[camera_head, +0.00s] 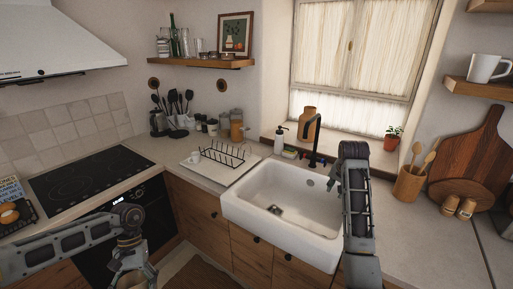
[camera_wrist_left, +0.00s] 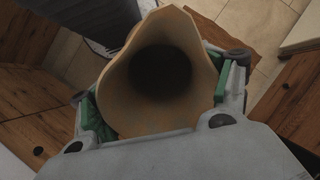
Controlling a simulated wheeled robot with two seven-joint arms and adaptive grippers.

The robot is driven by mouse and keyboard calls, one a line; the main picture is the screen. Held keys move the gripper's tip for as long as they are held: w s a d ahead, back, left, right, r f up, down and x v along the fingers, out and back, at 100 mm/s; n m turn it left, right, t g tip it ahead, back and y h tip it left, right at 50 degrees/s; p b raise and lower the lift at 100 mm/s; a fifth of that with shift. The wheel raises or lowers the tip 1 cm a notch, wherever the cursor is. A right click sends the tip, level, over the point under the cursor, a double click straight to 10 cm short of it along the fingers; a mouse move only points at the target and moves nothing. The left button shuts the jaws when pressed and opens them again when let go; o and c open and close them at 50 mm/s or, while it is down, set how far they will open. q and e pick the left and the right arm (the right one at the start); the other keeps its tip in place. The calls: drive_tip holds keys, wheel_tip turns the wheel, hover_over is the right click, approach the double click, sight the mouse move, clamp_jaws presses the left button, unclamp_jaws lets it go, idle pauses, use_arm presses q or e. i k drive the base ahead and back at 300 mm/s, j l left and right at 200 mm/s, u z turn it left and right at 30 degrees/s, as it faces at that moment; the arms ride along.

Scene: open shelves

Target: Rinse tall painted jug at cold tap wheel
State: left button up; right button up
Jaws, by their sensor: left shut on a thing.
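The jug (camera_wrist_left: 120,95) is a tan vessel with a wide, flared mouth and a dark inside, seen from above in the left wrist view. My left gripper (camera_wrist_left: 160,100) is shut around it, with green pads on both sides. In the head view my left gripper (camera_head: 131,268) is low at the bottom edge, left of the sink, and only a little of the jug shows. The black tap (camera_head: 315,142) rises behind the white sink (camera_head: 247,210). My right gripper (camera_head: 337,178) is by the sink's right side, close to the tap; my forearm partly covers it.
A white draining board with a black dish rack (camera_head: 222,153) and a cup (camera_head: 195,157) is left of the sink. A soap bottle (camera_head: 279,140) and orange vase (camera_head: 308,125) stand behind it. A utensil pot (camera_head: 408,184) stands right. The sink basin looks empty.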

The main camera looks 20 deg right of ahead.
sight(323, 161)
drive_tip(key=i+l, duration=1.05)
